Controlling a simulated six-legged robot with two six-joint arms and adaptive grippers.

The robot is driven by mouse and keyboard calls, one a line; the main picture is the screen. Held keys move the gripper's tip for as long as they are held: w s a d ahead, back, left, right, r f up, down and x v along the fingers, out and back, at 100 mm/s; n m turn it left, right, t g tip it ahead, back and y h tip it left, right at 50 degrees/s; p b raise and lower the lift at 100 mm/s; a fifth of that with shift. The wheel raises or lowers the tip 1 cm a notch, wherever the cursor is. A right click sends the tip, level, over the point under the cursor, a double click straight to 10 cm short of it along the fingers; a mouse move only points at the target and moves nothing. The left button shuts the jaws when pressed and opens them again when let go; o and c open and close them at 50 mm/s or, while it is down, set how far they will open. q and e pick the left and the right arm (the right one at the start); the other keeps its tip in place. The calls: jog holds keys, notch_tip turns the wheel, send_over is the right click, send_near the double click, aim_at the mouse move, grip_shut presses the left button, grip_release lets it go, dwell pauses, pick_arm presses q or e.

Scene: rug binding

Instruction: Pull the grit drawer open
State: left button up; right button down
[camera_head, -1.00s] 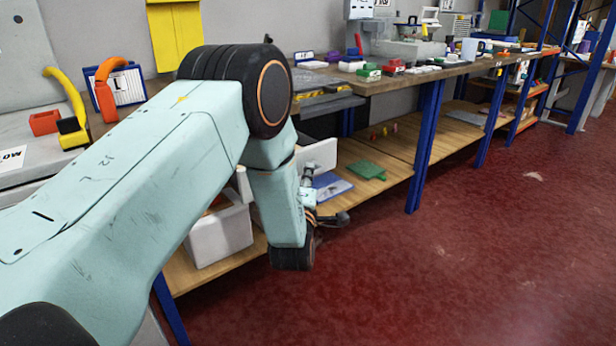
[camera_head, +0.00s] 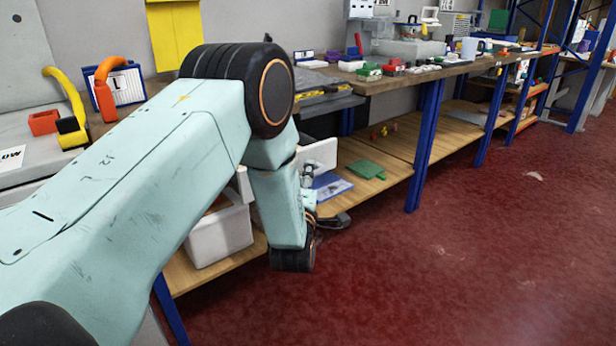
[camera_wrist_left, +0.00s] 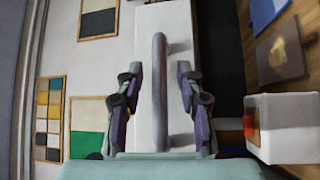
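The white drawer front (camera_head: 319,155) shows past my left forearm in the head view, under the bench top; much of it is hidden. In the left wrist view the white drawer face (camera_wrist_left: 180,20) carries a long grey bar handle (camera_wrist_left: 160,90). My left gripper (camera_wrist_left: 160,72) is open, with one finger on each side of the bar and a visible gap to each. I cannot tell how deep the bar sits between the fingers. In the head view only a small part of this gripper (camera_head: 309,180) shows beside the forearm. My right gripper is not in view.
A white bin (camera_head: 222,236) stands on the lower shelf by my left arm; it also shows in the left wrist view (camera_wrist_left: 285,135). A green piece (camera_head: 366,169) lies further along that shelf. A blue bench leg (camera_head: 424,150) stands to the right. The red floor is clear.

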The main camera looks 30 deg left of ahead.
pick_arm(q)
jog(key=v, duration=1.1)
jog(key=shift+s, duration=0.3)
jog(key=shift+d, duration=0.1)
jog(key=s+d+f+m+g+h+p, duration=0.1)
jog(key=s+d+f+m+g+h, duration=0.1)
jog(key=s+f+m+g, duration=0.45)
jog(key=s+d+f+m+g+h+p, duration=0.1)
jog(key=s+d+f+m+g+h, duration=0.2)
jog(key=f+m, duration=0.6)
jog(key=s+f+m+g+h+p, duration=0.1)
jog(key=s+g, duration=0.3)
jog(key=s, duration=0.8)
jog(key=s+d+f+m+g+h+p, duration=0.1)
jog(key=s+f+m+g+p, duration=0.1)
jog(key=s, duration=1.1)
jog(key=shift+d+f+m+g+p, duration=0.3)
jog(key=shift+m+g+p, duration=0.6)
jog(key=shift+g, duration=0.35)
